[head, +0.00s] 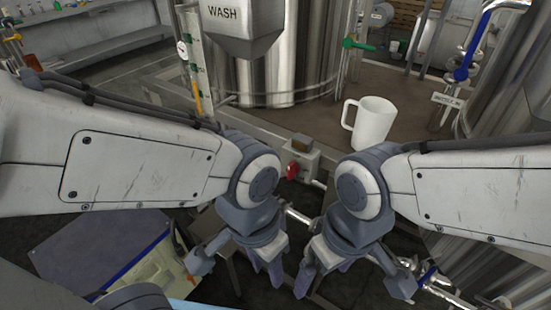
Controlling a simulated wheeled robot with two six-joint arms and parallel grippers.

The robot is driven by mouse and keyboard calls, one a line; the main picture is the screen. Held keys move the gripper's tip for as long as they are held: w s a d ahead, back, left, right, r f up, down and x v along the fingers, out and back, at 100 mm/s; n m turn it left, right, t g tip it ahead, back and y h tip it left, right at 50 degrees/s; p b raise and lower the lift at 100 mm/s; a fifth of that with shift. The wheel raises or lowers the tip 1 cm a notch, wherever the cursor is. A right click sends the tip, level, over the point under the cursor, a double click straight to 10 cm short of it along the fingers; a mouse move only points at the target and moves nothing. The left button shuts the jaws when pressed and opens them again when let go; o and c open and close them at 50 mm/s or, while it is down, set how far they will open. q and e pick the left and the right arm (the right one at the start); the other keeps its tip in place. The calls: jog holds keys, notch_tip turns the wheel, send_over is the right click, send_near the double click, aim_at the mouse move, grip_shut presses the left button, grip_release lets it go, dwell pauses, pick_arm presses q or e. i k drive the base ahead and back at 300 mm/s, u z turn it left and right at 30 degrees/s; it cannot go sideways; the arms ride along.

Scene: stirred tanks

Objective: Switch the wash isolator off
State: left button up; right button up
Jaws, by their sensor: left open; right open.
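A small grey box with a red handle, which looks like the wash isolator (303,160), is fixed at the front edge of the platform, below the tank labelled WASH (222,13). Its red handle (292,171) shows on the front left of the box; which position it is set to cannot be told. My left gripper (238,268) is open and empty, pointing down, in front of and to the left of the box. My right gripper (351,282) is open and empty, in front of and to the right of it. Neither gripper touches the handle.
A white jug (369,122) stands on the brown platform (313,117) behind the box. A valve with a blue handle (461,73) and a green-handled valve (350,43) are further back. A pipe (300,216) runs behind my grippers. A grey-topped case (95,250) is at lower left.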

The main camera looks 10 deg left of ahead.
aim_at(294, 168)
jog(key=z, duration=2.5)
jog(key=k, duration=0.55)
jog(key=u, duration=2.15)
